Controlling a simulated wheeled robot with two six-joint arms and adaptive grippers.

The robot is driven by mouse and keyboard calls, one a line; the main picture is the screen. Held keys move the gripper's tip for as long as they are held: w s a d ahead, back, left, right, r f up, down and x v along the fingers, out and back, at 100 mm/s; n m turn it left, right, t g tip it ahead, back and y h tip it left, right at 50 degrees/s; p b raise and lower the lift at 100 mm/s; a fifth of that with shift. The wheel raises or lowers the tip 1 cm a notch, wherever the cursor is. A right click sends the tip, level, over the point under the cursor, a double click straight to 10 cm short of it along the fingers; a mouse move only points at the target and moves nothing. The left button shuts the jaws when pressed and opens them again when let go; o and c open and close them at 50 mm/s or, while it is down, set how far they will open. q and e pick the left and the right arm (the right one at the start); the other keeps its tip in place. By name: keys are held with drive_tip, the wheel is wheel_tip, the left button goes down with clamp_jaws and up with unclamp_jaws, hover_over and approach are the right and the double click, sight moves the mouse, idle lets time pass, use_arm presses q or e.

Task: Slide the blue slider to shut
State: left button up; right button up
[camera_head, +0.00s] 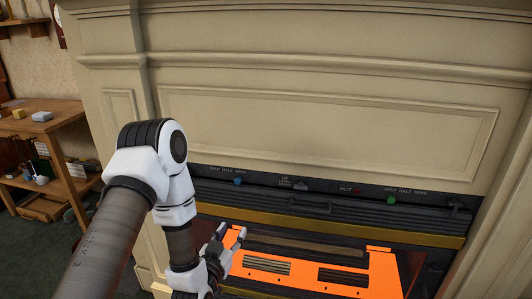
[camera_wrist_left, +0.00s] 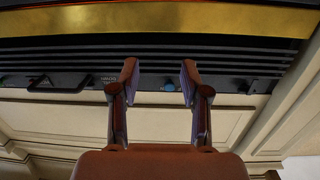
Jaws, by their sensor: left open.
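The blue slider (camera_head: 237,181) is a small knob on the dark strip under the mantel panel. It sits below a white "SHUT HALF OPEN" label, left of centre to middle of the lettering; its exact setting is too small to tell. In the left wrist view the blue slider (camera_wrist_left: 168,87) appears between the two fingers, beyond them, with no contact visible. My left gripper (camera_head: 232,231) is open and empty, below the slider in the head view. Its two fingers (camera_wrist_left: 159,65) are spread apart in the wrist view. My right gripper is not in view.
A wooden shelf table (camera_head: 60,116) stands at the far left.

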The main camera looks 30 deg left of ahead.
use_arm(q)
drive_tip(key=n+y+p, duration=0.1)
drive_tip(key=p, duration=0.3)
approach(237, 182)
drive_tip(key=shift+t, duration=0.3)
drive_tip(key=b+x, duration=0.1)
drive_tip(key=x, duration=0.7)
drive_tip(key=shift+w+f, duration=0.2)
clamp_jaws()
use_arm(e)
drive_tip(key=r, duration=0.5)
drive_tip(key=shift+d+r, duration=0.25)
